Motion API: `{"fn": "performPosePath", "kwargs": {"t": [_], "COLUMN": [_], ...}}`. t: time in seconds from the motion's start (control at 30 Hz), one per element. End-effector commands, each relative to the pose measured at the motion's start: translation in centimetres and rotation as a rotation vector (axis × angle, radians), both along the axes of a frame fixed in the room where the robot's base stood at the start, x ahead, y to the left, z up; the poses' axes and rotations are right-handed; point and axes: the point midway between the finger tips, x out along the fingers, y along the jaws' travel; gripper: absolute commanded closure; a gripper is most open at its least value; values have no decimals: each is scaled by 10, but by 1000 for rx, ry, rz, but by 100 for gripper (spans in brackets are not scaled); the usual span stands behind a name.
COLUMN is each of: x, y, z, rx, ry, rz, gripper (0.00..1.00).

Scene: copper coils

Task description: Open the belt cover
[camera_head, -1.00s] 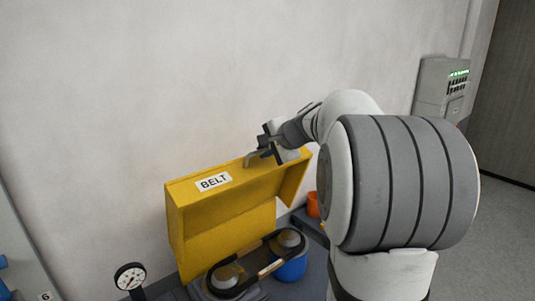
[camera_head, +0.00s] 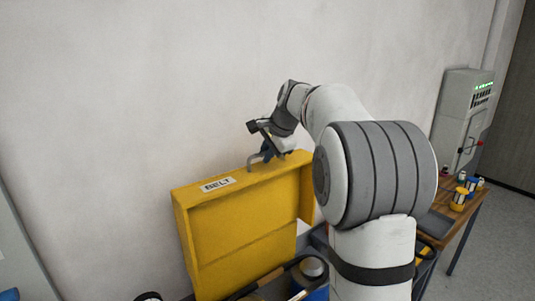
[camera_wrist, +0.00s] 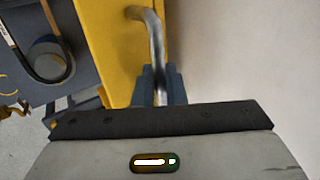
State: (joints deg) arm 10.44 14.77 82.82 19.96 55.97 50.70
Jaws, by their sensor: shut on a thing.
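The yellow belt cover (camera_head: 242,229), with a white BELT label (camera_head: 218,185), stands tipped up against the wall in the head view. Its underside faces me. A grey bent handle (camera_head: 253,161) sticks up from its edge. My gripper (camera_head: 268,154) is at this handle, shut on it. The wrist view shows the metal handle (camera_wrist: 154,45) running down between the dark fingers (camera_wrist: 160,88), next to the yellow cover (camera_wrist: 108,50). The belt and a pulley (camera_wrist: 48,60) lie uncovered at the left of the wrist view.
The bare wall (camera_head: 130,90) is close behind the cover. A grey cabinet (camera_head: 462,118) is on the wall at the right. A wooden table (camera_head: 470,212) with several small spools stands below it. My arm hides part of the machine.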

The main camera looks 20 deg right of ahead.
Motion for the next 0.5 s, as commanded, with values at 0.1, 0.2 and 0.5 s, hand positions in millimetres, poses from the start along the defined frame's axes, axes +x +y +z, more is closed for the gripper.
{"fn": "performPosePath", "kwargs": {"t": [0.1,0.2,0.5], "x": [1,1,1], "y": [1,2,5], "z": [-1,-1,0], "rx": [-5,-5,-3], "ry": [-2,-3,-3], "rz": [3,6,10], "gripper": [100,100,75]}}
